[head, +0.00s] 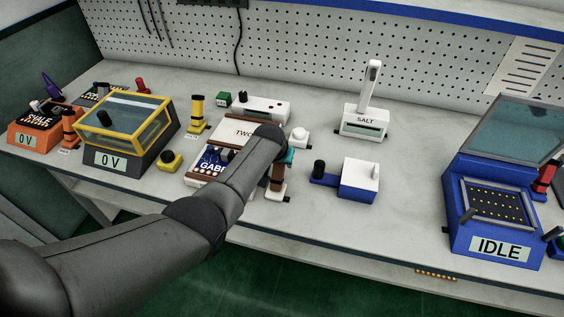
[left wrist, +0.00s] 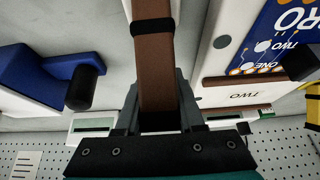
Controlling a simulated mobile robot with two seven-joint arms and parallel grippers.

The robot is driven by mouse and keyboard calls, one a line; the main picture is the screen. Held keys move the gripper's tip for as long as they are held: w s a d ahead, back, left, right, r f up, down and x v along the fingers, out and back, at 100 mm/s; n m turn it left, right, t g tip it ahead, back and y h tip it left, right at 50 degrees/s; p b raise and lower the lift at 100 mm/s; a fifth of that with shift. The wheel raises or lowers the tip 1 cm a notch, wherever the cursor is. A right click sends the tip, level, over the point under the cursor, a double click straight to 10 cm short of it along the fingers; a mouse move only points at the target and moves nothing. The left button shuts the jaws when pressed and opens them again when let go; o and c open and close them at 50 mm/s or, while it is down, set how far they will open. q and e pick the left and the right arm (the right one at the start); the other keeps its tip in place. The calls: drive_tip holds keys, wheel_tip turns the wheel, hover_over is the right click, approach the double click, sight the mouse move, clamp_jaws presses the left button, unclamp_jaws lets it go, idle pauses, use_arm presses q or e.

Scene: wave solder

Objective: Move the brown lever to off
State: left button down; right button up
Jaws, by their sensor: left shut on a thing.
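The brown lever (left wrist: 152,60) is a long brown bar with a black band, running up the middle of the left wrist view. My left gripper (left wrist: 158,110) is shut on it, one finger on each side. In the head view a brown part with a white foot (head: 277,184) shows just below the end of my left arm, at the right edge of the white panel. My arm's end hides the gripper and most of the lever there. No off label is readable. My right gripper is not in view.
A white panel (head: 235,133) with a blue display lies left of the lever. A blue and white box with a black knob (head: 319,168) stands close to its right. A white SALT device (head: 364,122) stands behind. A blue IDLE machine (head: 490,243) is at far right. Bench between is clear.

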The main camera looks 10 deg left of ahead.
sight(276, 184)
use_arm(q)
drive_tip(key=shift+f, duration=0.1)
drive_tip(key=c, duration=0.5)
unclamp_jaws()
drive_tip(key=shift+p+v, duration=0.6)
drive_tip(key=shift+v, duration=0.15)
drive_tip(key=shift+p+v, duration=2.9)
drive_tip(key=shift+v, duration=4)
